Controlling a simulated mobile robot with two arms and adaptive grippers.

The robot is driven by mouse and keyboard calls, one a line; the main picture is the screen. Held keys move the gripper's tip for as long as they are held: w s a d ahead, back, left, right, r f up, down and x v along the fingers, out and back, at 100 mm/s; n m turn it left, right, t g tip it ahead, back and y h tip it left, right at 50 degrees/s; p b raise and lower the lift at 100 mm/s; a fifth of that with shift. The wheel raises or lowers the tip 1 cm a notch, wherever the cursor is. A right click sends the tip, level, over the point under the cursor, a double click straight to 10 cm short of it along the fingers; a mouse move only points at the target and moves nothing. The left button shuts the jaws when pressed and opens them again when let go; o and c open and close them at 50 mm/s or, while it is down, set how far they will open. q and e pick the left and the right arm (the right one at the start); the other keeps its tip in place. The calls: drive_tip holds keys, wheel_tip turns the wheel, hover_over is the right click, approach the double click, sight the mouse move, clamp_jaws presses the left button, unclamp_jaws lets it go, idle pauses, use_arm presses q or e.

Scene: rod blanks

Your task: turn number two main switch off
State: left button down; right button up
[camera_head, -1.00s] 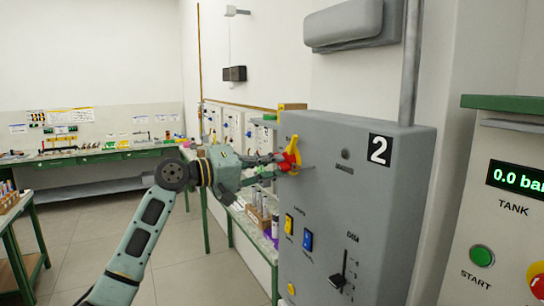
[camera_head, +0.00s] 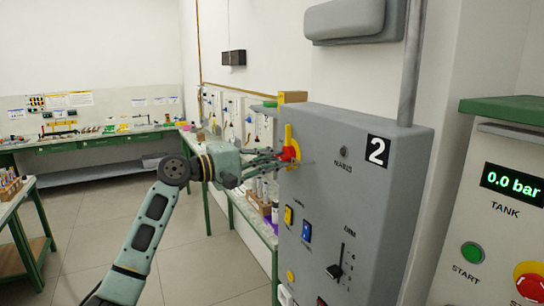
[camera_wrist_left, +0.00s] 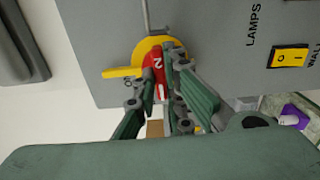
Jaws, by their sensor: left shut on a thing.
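The number two main switch is a red handle (camera_head: 289,153) on a yellow plate (camera_head: 291,135), at the upper left of a grey cabinet (camera_head: 390,215) marked 2. In the left wrist view the red handle (camera_wrist_left: 156,72) carries a white 2 and the yellow plate (camera_wrist_left: 165,44) lies behind it. My left gripper (camera_head: 282,157) is at the handle, its fingers shut around it. In the left wrist view the fingers (camera_wrist_left: 162,85) sit on both sides of the handle and hide part of it. My right gripper is not in view.
A tank panel (camera_head: 500,230) reading 0.0 bar stands at right. A bench (camera_head: 250,216) runs behind my arm.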

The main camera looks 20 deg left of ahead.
use_arm(q)
drive_tip(key=c, duration=1.8)
unclamp_jaws()
drive_tip(key=shift+s+a+f, duration=0.1)
drive_tip(key=shift+s+a, duration=0.3)
drive_tip(key=v, duration=1.1)
